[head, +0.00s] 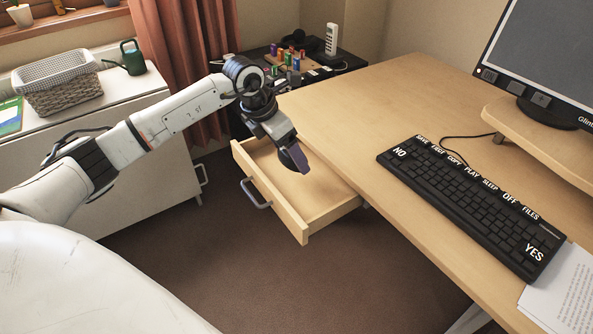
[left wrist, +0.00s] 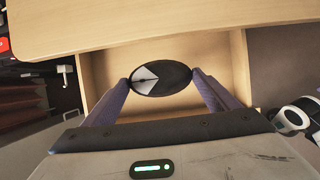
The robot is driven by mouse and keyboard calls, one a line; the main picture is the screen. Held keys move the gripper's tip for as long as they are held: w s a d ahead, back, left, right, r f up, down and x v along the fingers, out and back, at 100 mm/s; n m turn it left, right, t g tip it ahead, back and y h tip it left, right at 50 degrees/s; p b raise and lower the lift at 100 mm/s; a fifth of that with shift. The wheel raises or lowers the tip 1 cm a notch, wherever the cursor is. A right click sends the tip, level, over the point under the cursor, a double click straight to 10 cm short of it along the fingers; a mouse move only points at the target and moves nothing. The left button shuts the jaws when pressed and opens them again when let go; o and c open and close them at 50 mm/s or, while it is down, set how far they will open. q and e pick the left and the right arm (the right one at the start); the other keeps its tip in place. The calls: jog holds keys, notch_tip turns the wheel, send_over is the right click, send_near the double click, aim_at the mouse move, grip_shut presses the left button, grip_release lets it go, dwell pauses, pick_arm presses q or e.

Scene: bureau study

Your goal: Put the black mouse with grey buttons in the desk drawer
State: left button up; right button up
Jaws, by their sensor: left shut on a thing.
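The black mouse with grey buttons (left wrist: 170,80) is held between the two fingers of my left gripper (left wrist: 161,88) in the left wrist view. In the head view my left gripper (head: 297,160) is over the open desk drawer (head: 277,208), and only a little of the dark mouse shows at the fingertips. The drawer is pulled out from under the desk, and the visible part of its floor is bare. The drawer also shows beneath the mouse in the left wrist view (left wrist: 100,72). My right gripper is not in view.
The desk top (head: 380,110) lies right of the drawer, with a black keyboard (head: 470,205), papers (head: 562,295) and a monitor (head: 545,55). A white cabinet (head: 150,210) with a basket (head: 58,85) stands at left. A dark side table (head: 345,62) with small items is behind.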

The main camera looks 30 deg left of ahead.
aim_at(289, 180)
pick_arm(q)
jog(key=shift+f+b, duration=0.3)
jog(key=shift+f, duration=2.8)
jog(key=shift+f, duration=0.1)
jog(key=o, duration=1.1)
jog(key=p+v, duration=0.1)
jog(key=v, duration=1.1)
